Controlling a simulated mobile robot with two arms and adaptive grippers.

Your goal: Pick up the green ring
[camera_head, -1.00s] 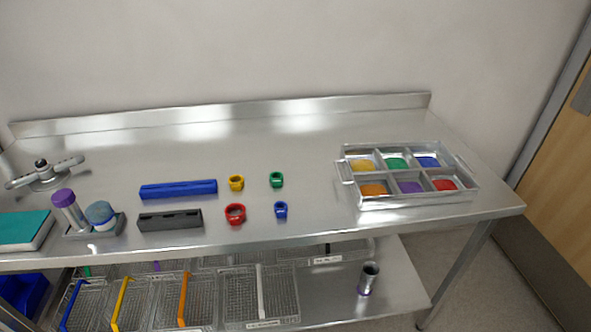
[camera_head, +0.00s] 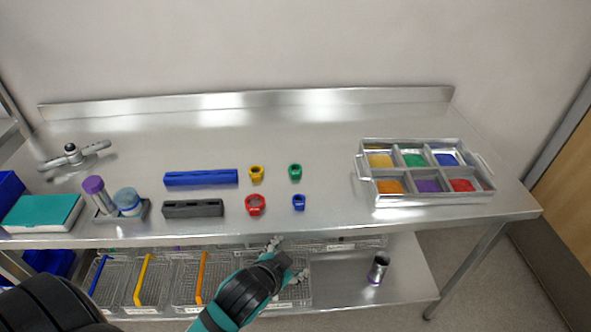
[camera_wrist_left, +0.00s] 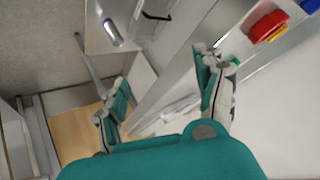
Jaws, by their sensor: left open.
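The green ring (camera_head: 295,171) stands on the steel table in the head view, right of the yellow ring (camera_head: 257,172) and behind the blue ring (camera_head: 299,202). The red ring (camera_head: 255,205) is at front left of it. My left gripper (camera_head: 289,260) is open and empty, in front of the table's front edge and apart from the green ring. Its spread fingers also show in the left wrist view (camera_wrist_left: 161,68). A small green patch shows by the right finger there; I cannot tell whether it is the ring. My right gripper is not in view.
A blue block (camera_head: 201,177) and a dark grey block (camera_head: 193,209) lie left of the rings. A metal tray (camera_head: 425,200) with coloured compartments stands at right. The table between rings and tray is clear.

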